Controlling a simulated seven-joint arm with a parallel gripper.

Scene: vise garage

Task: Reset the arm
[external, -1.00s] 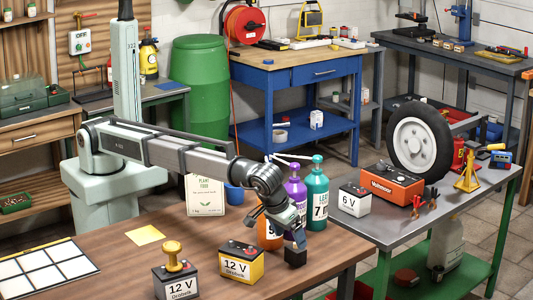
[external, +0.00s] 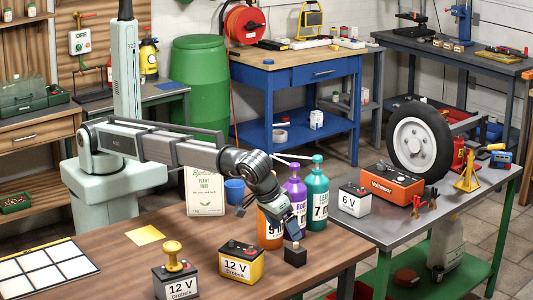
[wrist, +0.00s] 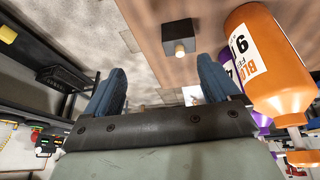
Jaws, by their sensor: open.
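My gripper (external: 294,226) hangs over the right end of the brown table, just above a small black block (external: 294,254) with a light knob. In the wrist view my gripper (wrist: 162,66) has its two blue fingers wide apart with nothing between them. The black block (wrist: 179,34) shows beyond the fingertips there, apart from them. An orange bottle (external: 270,233) stands close beside my gripper on the left; in the wrist view the orange bottle (wrist: 280,80) is to the right of the fingers.
Purple (external: 295,190) and teal (external: 317,190) bottles stand behind my gripper. Two 12 V batteries, one yellow and black (external: 241,262), one dark (external: 175,284) with a yellow knob on top (external: 174,255), stand at the table's front. A plant food bag (external: 205,195) and blue cup (external: 234,190) are behind.

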